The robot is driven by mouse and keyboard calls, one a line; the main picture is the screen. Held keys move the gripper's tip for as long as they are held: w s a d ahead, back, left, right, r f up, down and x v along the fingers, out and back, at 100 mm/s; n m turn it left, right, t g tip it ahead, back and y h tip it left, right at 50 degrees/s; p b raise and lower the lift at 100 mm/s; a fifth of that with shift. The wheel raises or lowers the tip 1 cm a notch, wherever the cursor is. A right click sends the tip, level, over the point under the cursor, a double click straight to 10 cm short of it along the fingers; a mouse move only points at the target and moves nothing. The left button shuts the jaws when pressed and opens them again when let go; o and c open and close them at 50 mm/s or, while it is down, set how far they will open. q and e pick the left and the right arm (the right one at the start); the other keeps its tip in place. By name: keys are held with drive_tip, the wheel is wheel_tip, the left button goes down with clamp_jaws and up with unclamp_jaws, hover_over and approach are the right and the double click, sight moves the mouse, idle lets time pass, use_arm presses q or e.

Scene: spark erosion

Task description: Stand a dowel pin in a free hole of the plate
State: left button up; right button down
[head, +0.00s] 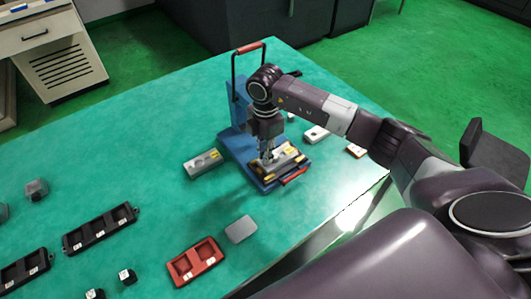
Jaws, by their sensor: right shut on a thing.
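My right gripper (268,154) points down over the blue fixture (236,146) in the middle of the table. It is shut on a dowel pin, which is too small and too covered by the fingers to make out. Right under the fingertips lies a grey plate (290,162) with yellow parts, set on the fixture's base. Its holes are not clear from here, and I cannot tell whether the pin touches it. My left gripper is not in view.
A grey block with dark round holes (203,163) lies left of the fixture. The fixture has a tall red-topped handle (250,48). Black trays (100,230), a red tray (195,262) and a grey piece (241,229) lie nearer. The table's left middle is clear.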

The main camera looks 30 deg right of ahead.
drive_tip(key=shift+f, duration=0.15)
idle(0.3)
drive_tip(key=c, duration=1.9)
unclamp_jaws()
wheel_tip(320, 180, up, 12)
